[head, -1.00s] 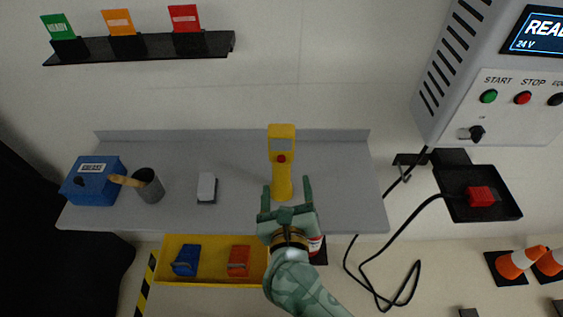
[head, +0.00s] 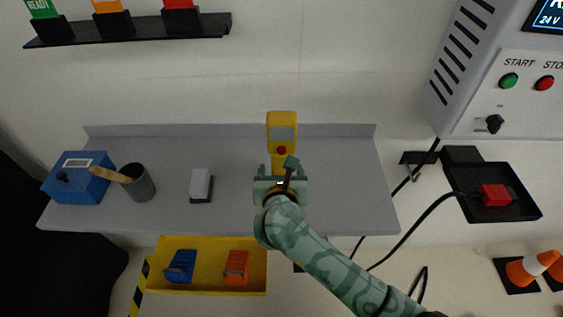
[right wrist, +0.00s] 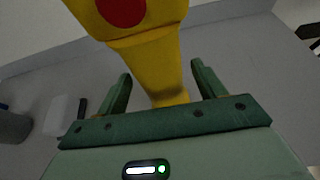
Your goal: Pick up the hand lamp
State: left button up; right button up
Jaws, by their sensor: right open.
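The hand lamp (head: 282,130) is yellow, with a grey face and a red button. It stands on the grey shelf (head: 335,180), near its middle. My right gripper (head: 281,170) is at the lamp's lower part in the head view and hides some of it. In the right wrist view, the lamp's yellow handle (right wrist: 162,75) runs down between the two green fingers of the right gripper (right wrist: 160,85). The fingers are open, one on each side, with gaps visible between them and the handle. My left gripper is not in view.
On the shelf to the left are a white-and-black block (head: 201,185), a dark cup (head: 139,184) with a wooden handle in it, and a blue box (head: 78,178). A yellow bin (head: 210,288) is below. A control box (head: 490,75) hangs at the right.

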jog(key=b+x, duration=0.1)
jog(key=x, duration=0.2)
jog(key=shift+d+f, duration=0.1)
jog(key=shift+f, duration=0.2)
jog(key=shift+w+b, duration=0.25)
jog(key=shift+b, duration=0.05)
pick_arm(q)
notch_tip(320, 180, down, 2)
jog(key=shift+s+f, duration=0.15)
pick_arm(e)
jog(key=shift+s+r, duration=0.1)
jog(key=shift+r, duration=0.05)
jog(key=c, duration=1.4)
jog(key=shift+o, duration=0.2)
